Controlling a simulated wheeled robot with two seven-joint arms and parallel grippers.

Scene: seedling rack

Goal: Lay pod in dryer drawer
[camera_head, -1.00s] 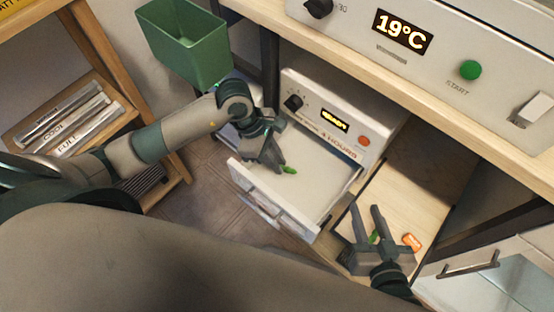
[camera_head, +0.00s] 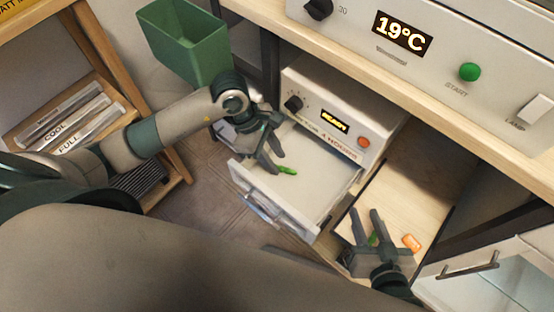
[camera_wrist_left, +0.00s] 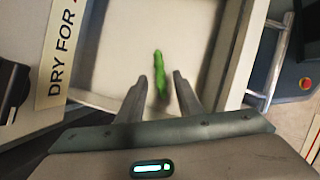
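A green pod (camera_head: 287,170) lies on the pale floor of the pulled-out white dryer drawer (camera_head: 334,207). My left gripper (camera_head: 276,163) is over the drawer with its fingers apart. In the left wrist view the pod (camera_wrist_left: 160,72) shows whole, its near end between the fingertips (camera_wrist_left: 161,76), neither finger touching it. My right gripper (camera_head: 367,212) is open over the wooden surface right of the drawer. A small green thing (camera_head: 373,238), partly hidden, shows between its fingers; I cannot tell whether it is another pod.
The dryer (camera_head: 340,110) stands under a wooden shelf, with a display and an orange button. A small orange tag (camera_head: 411,242) lies beside my right gripper. A green bin (camera_head: 190,45) is behind my left arm. A glass-topped box with a handle (camera_head: 470,266) is at lower right.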

